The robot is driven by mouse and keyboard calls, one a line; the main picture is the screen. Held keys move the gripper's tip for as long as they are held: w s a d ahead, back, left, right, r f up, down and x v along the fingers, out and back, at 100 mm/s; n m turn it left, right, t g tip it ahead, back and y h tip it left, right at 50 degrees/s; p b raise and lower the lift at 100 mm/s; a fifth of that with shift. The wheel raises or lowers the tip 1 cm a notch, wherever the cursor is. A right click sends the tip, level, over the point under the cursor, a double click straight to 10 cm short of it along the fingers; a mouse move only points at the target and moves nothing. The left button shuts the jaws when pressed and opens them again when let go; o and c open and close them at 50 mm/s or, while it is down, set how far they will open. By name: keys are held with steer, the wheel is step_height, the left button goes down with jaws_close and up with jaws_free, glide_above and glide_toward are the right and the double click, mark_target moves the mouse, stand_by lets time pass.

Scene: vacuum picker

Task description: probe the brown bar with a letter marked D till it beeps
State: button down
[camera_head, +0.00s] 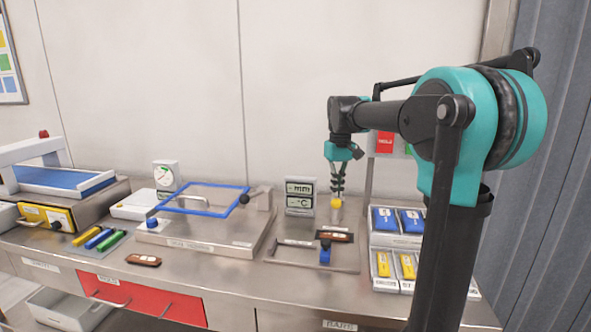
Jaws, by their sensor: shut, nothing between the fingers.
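A brown bar (143,260) lies on the steel counter at the front left. Another dark brown bar (336,237) lies on a low metal plate near the middle right. Both carry pale marks too small to read, so I cannot tell which bears a D. My gripper (337,193) points down above the back of that plate, shut and empty. A small yellow-topped piece (336,203) is directly below its fingertips; whether they touch is unclear. A small display unit (300,195) with two dark screens, one marked °C, stands just left of my gripper.
A blue-framed metal box (205,232) stands left of the plate, near a dial (165,176). Blue and yellow packs fill a rack (388,240) on the right. A blue knobbed piece (325,253) stands at the plate's front. The counter's front strip is mostly clear.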

mark_target(336, 202)
steer(key=shift+s+f, duration=0.15)
steer(key=shift+s+a+f, duration=0.15)
steer(key=shift+s+f, duration=0.35)
steer(key=shift+f, duration=0.4)
steer(key=shift+s+a+f, duration=0.1)
steer(key=shift+s+f, duration=0.3)
steer(key=shift+f, duration=0.5)
steer(key=shift+s+f, duration=0.35)
steer(key=shift+f, duration=0.45)
steer(key=shift+s+f, duration=0.1)
steer(key=shift+f, duration=0.05)
